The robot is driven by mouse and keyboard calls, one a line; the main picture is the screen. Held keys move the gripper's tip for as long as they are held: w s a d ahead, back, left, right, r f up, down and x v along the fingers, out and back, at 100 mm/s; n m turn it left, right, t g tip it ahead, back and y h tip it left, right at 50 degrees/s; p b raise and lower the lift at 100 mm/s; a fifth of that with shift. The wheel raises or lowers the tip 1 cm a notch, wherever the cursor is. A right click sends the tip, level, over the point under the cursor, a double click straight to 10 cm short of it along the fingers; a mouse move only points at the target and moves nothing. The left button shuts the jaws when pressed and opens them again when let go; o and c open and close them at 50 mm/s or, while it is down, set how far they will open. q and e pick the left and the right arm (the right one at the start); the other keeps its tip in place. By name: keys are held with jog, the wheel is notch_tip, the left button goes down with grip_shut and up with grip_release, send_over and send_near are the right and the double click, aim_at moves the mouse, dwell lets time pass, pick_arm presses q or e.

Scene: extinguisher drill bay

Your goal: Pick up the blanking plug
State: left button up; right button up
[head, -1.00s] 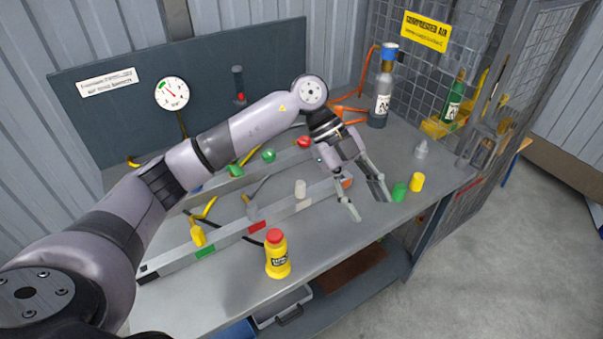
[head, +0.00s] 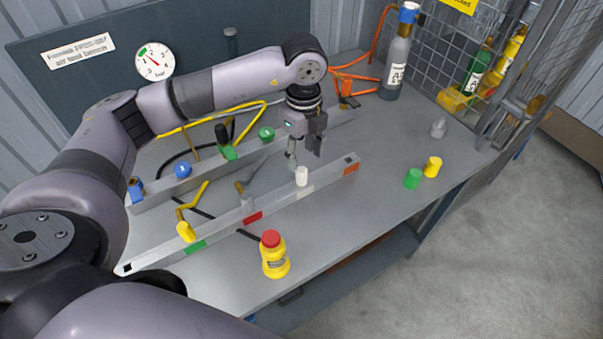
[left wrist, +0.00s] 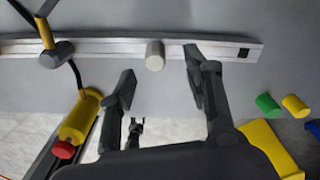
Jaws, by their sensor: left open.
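A white cylinder, which looks like the blanking plug (head: 301,176), stands on the front grey rail (head: 330,178), between its white and orange marks and the red one. My left gripper (head: 305,160) points down just behind it in the head view, fingers apart and empty. In the left wrist view the white plug (left wrist: 155,55) lies ahead of the gap between the two open fingers (left wrist: 158,85), and no finger touches it. A green cylinder (head: 413,178) and a yellow cylinder (head: 433,166) stand on the bench to the right.
A yellow bottle with a red cap (head: 275,254) stands at the bench's front edge. A yellow-handled valve (head: 186,231) is on the front rail's left. A rear rail (head: 205,182) carries coloured fittings. A grey cylinder (head: 396,66) stands behind. Bench right of the rails is mostly clear.

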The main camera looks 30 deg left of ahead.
aim_at(302, 169)
pick_arm(q)
notch_tip(302, 169, down, 2)
jog(key=shift+f, duration=0.1)
jog(key=f, duration=0.1)
jog(key=f+p, duration=0.1)
jog(key=f, duration=0.2)
jog(key=shift+s+f+p, duration=0.15)
jog(key=shift+s+p, duration=0.2)
jog(key=shift+s, duration=0.05)
jog(key=shift+f, duration=0.35)
pick_arm(e)
jog(key=shift+w+a+r, duration=0.25)
jog(key=shift+a+r, duration=0.05)
jog(key=shift+r, duration=0.2)
jog(key=shift+w+a+r, duration=0.2)
jog(key=shift+a+r, duration=0.05)
jog(key=shift+r, duration=0.2)
pick_arm(q)
jog(key=shift+c, duration=0.2)
pick_arm(e)
jog(key=shift+d, duration=0.1)
pick_arm(q)
jog(key=c, duration=0.4)
grip_shut()
pick_arm(e)
jog(key=shift+w+d, duration=0.1)
jog(key=shift+d, duration=0.15)
